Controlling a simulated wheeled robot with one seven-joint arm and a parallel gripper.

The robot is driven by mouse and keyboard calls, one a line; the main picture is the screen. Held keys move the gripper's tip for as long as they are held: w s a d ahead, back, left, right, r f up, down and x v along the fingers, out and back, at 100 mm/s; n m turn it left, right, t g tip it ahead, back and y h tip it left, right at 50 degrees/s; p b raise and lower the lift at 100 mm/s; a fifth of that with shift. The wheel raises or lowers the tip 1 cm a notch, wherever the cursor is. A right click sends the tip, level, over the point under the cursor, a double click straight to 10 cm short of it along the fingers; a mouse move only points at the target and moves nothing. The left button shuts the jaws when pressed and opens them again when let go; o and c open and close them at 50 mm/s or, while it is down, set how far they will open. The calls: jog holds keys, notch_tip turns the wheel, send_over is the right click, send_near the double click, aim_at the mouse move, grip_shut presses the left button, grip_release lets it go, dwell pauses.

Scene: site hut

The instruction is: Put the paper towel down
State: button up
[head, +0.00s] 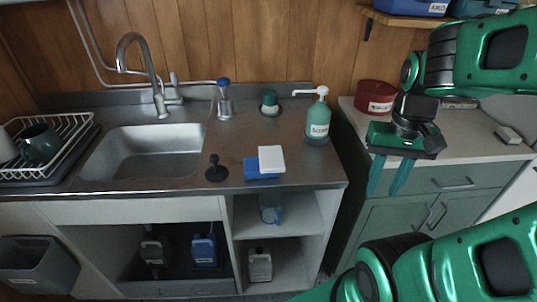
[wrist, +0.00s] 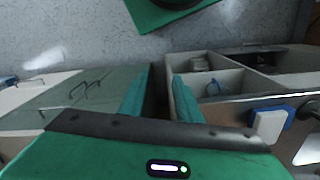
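My gripper (head: 383,191) hangs fingers-down in front of the green cabinet, right of the sink unit. Its two green fingers are apart with nothing between them; the gap also shows in the wrist view (wrist: 163,74). I see no roll or sheet that I can clearly call a paper towel. A white squarish piece (head: 271,158) stands at a blue block (head: 262,171) on the counter's front edge, left of my gripper. The white piece also shows at the right of the wrist view (wrist: 270,124); whether it is paper or sponge I cannot tell.
The steel counter (head: 318,172) holds a green pump bottle (head: 318,121), a blue-capped bottle (head: 224,101), a black plunger-like item (head: 215,170) and a dish rack (head: 75,153). A red tin (head: 375,97) stands on the right worktop (head: 470,146), which has bare room.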

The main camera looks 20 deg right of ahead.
jog(key=shift+o, duration=1.2)
jog(key=shift+a, duration=0.1)
jog(key=o, duration=1)
jog(key=shift+w+a+r+n, duration=0.15)
jog(key=shift+w+r+n, duration=0.05)
jog(key=shift+r+n, duration=0.25)
jog(key=shift+w+a+r+n, duration=0.15)
jog(key=shift+w+r+n, duration=0.05)
jog(key=shift+r+n, duration=0.25)
jog(key=o, duration=0.4)
jog(key=w+a+r+n, duration=0.1)
jog(key=w+n, duration=0.1)
jog(key=w, duration=0.1)
jog(key=w+a+r+n, duration=0.1)
jog(key=w+a+n, duration=0.1)
jog(key=w+n, duration=0.1)
jog(key=w+a+r+n, duration=0.2)
jog(key=w+n, duration=0.1)
jog(key=w, duration=0.2)
jog(key=shift+w, duration=0.1)
jog(key=shift+o, duration=0.2)
jog(key=n, duration=1.1)
send_near(271, 156)
jog(key=shift+a+f, duration=0.1)
jog(key=shift+f, duration=4)
